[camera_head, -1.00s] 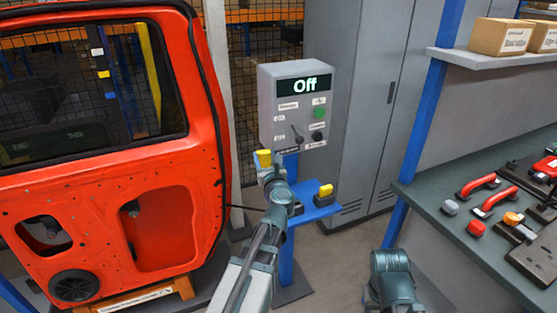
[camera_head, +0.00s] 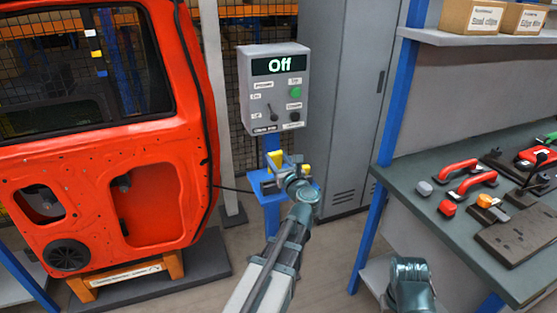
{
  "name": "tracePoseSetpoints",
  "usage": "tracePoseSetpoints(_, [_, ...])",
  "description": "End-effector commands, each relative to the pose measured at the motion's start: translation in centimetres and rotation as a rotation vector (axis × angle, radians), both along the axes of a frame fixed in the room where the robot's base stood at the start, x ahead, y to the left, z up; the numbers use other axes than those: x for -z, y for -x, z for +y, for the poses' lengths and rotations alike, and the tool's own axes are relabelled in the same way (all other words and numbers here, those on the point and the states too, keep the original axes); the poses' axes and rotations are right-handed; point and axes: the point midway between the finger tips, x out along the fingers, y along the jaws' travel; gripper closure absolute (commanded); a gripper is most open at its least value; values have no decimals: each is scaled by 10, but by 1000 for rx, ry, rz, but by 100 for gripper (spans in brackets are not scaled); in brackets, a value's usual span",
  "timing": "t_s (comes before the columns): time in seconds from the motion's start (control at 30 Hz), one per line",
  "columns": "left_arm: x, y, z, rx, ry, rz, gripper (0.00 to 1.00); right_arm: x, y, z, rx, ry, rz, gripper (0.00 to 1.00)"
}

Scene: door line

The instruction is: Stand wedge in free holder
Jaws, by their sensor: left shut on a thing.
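A yellow wedge (camera_head: 275,158) is in my left gripper (camera_head: 276,168), which is shut on it. The gripper is at the small blue holder shelf (camera_head: 271,198) on the post below the control box. A second yellow wedge (camera_head: 306,170) shows just right of the gripper, at the shelf's right side. My gripper and wrist cover much of the shelf, so the free holder is hidden. I cannot tell whether the held wedge touches the shelf. My right gripper is not in view; only part of that arm shows at the lower right.
The control box (camera_head: 274,90) reads "Off" just above the gripper. An orange-red door (camera_head: 88,190) stands on a support at the left. A grey cabinet (camera_head: 345,110) is behind. A workbench (camera_head: 455,245) with red-handled tools (camera_head: 473,182) is at the right.

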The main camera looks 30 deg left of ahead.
Motion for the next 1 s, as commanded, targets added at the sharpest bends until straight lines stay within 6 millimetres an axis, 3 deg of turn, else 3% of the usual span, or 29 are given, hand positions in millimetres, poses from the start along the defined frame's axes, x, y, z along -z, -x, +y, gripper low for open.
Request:
tracePoseSetpoints(0.8, [48, -34, 38, 0, 0, 0, 100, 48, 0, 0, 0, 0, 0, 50])
tracePoseSetpoints(1.0, [64, -31, 37, 1, 0, 0, 100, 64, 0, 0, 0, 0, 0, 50])
